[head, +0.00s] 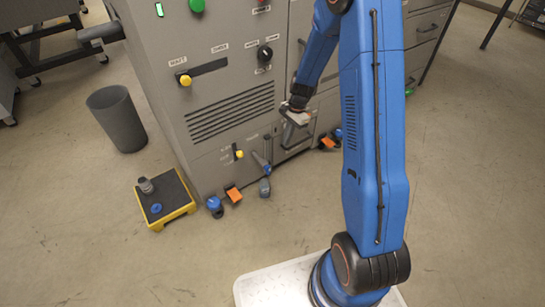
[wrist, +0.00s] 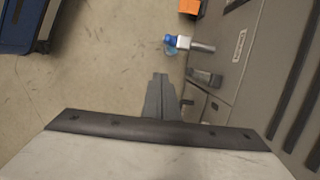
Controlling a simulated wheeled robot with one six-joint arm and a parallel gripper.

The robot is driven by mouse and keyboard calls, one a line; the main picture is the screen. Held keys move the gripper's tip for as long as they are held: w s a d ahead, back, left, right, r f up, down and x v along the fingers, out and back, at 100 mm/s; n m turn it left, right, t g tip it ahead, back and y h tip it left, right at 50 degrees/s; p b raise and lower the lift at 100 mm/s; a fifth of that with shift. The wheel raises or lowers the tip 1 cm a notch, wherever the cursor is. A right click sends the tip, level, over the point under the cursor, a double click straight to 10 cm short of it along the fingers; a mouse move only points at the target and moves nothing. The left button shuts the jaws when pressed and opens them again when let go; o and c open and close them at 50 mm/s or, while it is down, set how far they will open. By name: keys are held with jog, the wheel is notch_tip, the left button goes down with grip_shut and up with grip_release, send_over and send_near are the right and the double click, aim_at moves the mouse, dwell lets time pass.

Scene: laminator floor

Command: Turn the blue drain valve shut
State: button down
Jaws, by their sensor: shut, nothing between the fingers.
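The blue drain valve (wrist: 169,40) shows in the wrist view as a small blue part at the end of a short silver pipe (wrist: 201,47), low on the cabinet's side. My gripper (wrist: 157,85) is shut and empty. In the wrist view its grey fingertips are apart from the valve, below it in the picture. In the head view my gripper (head: 296,117) is above and right of the valve, by the cabinet front.
The grey cabinet (head: 235,80) has knobs and levers that jut out. A yellow-edged step (head: 180,208) and a grey bin (head: 117,120) are left.

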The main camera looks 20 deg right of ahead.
aim_at(268, 169)
jog(key=a+f, duration=0.5)
jog(key=f, duration=0.6)
jog(key=shift+s+a+f+m, duration=0.3)
jog(key=shift+s+a+f, duration=0.1)
